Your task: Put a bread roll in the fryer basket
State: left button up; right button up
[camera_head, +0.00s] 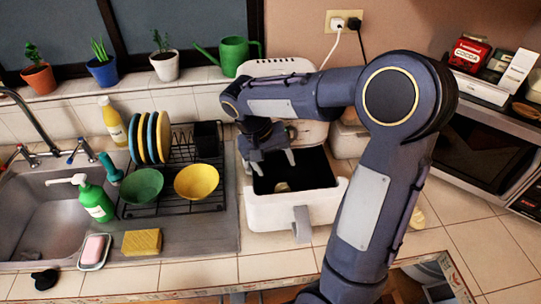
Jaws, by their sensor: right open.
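The white fryer basket (265,213) is pulled out at the front of the white fryer (277,67), with its grey handle toward me and its dark inside open upward. A small pale rounded thing (282,187), which looks like a bread roll, lies on the basket floor. My right gripper (270,166) is open and points down over the back left part of the basket, above the pale thing and apart from it. My right arm hides much of the fryer and the counter to the right. My left gripper does not show.
A dish rack with plates, a green bowl (142,184) and a yellow bowl (197,181) stands left of the basket. A yellowish thing (417,218) shows partly beside my arm on the counter. A microwave (482,150) stands at the right. The counter in front of the basket is clear.

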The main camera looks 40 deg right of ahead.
jog(key=s+a+r+n+t+y, duration=0.1)
jog(key=s+a+n+t+y, duration=0.1)
jog(key=s+a, duration=0.3)
jog(key=s+a+r+n+t+y, duration=0.1)
jog(key=s+a+t+y, duration=0.4)
jog(key=s, duration=0.6)
jog(key=shift+a+r+n, duration=0.35)
jog(key=shift+a+n, duration=0.15)
jog(key=shift+a, duration=0.3)
